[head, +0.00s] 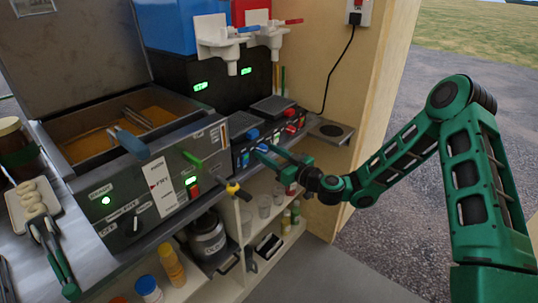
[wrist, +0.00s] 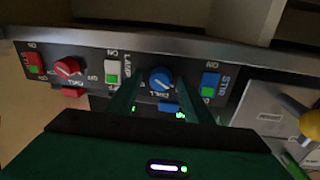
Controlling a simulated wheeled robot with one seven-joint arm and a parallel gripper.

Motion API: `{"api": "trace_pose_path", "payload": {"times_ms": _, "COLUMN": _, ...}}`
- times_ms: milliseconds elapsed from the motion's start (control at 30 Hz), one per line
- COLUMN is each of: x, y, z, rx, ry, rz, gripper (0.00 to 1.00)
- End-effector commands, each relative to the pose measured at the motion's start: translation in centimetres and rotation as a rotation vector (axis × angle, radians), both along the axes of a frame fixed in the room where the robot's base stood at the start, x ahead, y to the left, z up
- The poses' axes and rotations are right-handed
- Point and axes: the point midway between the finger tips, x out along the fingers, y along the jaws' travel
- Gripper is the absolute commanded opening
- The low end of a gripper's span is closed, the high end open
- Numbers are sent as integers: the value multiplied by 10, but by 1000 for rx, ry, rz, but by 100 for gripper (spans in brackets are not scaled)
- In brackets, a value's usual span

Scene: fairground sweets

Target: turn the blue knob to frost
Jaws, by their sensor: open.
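The blue knob (wrist: 160,79) is on the dark control panel, with a label that looks like "CHILL" beside it. Its pointer setting is too small to read. My gripper (wrist: 158,88) is open, with one finger on each side of the knob. I cannot tell whether either finger touches it. In the head view my gripper (head: 272,153) is at the front of the dark two-tank machine (head: 240,93), and its fingers partly cover the panel there.
In the wrist view a red knob (wrist: 68,68) and a lamp switch (wrist: 112,67) sit left of the blue knob, and a blue-and-green switch (wrist: 210,84) sits right. A yellow-tipped handle (head: 233,187) juts out left of my gripper. Shelves with cups lie below.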

Motion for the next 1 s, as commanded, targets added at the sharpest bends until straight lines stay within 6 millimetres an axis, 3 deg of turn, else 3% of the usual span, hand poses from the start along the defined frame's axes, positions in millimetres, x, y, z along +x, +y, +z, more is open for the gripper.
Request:
{"api": "trace_pose_path", "payload": {"times_ms": 133, "x": 0, "y": 0, "z": 0, "rx": 0, "ry": 0, "rz": 0, "gripper": 46}}
{"api": "trace_pose_path", "payload": {"times_ms": 300, "x": 0, "y": 0, "z": 0, "rx": 0, "ry": 0, "rz": 0, "gripper": 8}}
{"api": "trace_pose_path", "payload": {"times_ms": 333, "x": 0, "y": 0, "z": 0, "rx": 0, "ry": 0, "rz": 0, "gripper": 5}}
{"api": "trace_pose_path", "payload": {"times_ms": 667, "x": 1, "y": -1, "z": 0, "rx": 19, "ry": 24, "rz": -3, "gripper": 5}}
{"api": "trace_pose_path", "payload": {"times_ms": 1000, "x": 1, "y": -2, "z": 1, "rx": 148, "ry": 190, "rz": -5, "gripper": 5}}
